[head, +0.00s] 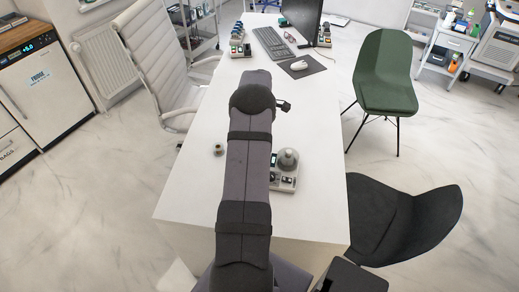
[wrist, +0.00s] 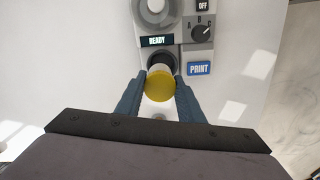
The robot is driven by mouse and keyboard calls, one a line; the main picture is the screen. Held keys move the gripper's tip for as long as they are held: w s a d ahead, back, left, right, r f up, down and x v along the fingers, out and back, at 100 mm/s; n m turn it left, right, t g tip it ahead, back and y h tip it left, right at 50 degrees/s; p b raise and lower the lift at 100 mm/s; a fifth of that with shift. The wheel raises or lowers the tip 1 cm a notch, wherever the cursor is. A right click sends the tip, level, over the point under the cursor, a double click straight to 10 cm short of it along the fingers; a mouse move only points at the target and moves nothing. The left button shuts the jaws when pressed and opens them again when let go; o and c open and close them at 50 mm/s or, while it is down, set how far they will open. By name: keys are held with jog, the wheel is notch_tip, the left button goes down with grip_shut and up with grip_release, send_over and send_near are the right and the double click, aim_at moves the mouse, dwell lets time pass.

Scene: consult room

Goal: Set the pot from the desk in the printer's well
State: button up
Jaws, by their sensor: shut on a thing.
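The pot (wrist: 159,88), with a round yellow top and a pale body, is between the two blue fingers of my gripper (wrist: 162,79) in the wrist view. The fingers are shut on it. The printer (wrist: 182,30) is a grey device with a READY display, an A-B-C dial and a blue PRINT button. Its dark round well (wrist: 160,59) shows just beyond the pot, partly covered by it. I cannot tell whether the pot touches the well. In the head view my arm hides the gripper and pot, and part of the printer (head: 284,186).
The white desk (head: 190,185) is mostly clear around the printer. A small round item (head: 218,149) stands left of my arm. A keyboard (head: 271,43), mouse (head: 299,66) and monitor are at the far end. Chairs stand on both sides, including a black one (head: 400,220) at right.

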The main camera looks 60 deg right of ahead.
jog(key=shift+s+a+r+n, duration=0.1)
jog(key=shift+a+r+n, duration=0.1)
jog(key=shift+n, duration=0.2)
jog(key=shift+f, duration=0.25)
jog(key=shift+f+b, duration=1.4)
jog(key=shift+f, duration=0.45)
jog(key=shift+f+b, duration=0.85)
jog(key=shift+f, duration=0.65)
dwell(1.7)
jog(key=o, duration=1.3)
jog(key=shift+o, duration=0.2)
jog(key=shift+r, duration=0.2)
jog(key=shift+r+p, duration=2.35)
jog(key=shift+r, duration=1)
